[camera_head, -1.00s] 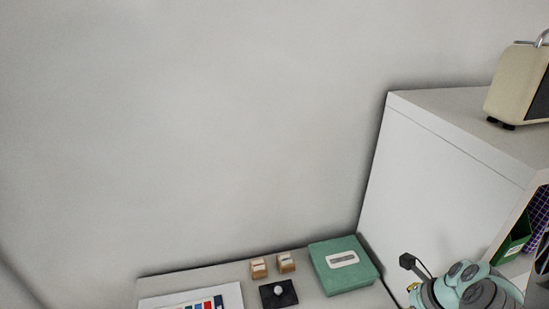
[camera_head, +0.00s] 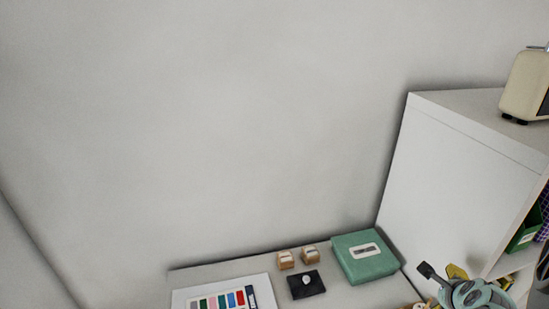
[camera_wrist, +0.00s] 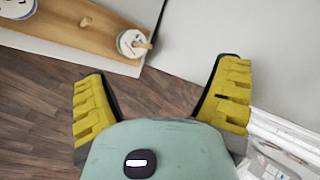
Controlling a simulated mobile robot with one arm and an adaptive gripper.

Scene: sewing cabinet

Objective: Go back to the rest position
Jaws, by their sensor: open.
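My gripper (camera_wrist: 165,92) shows in the wrist view with its two yellow-padded fingers spread wide apart. It is open and nothing is between the fingers. Wooden floor lies beyond them. In the head view, part of my arm with a yellow finger pad shows at the bottom right, in front of the white cabinet (camera_head: 455,165). The rest of the arm is cut off by the frame edge.
A cream appliance (camera_head: 524,88) stands on the cabinet. A wooden board (camera_wrist: 75,25) shows in the wrist view.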

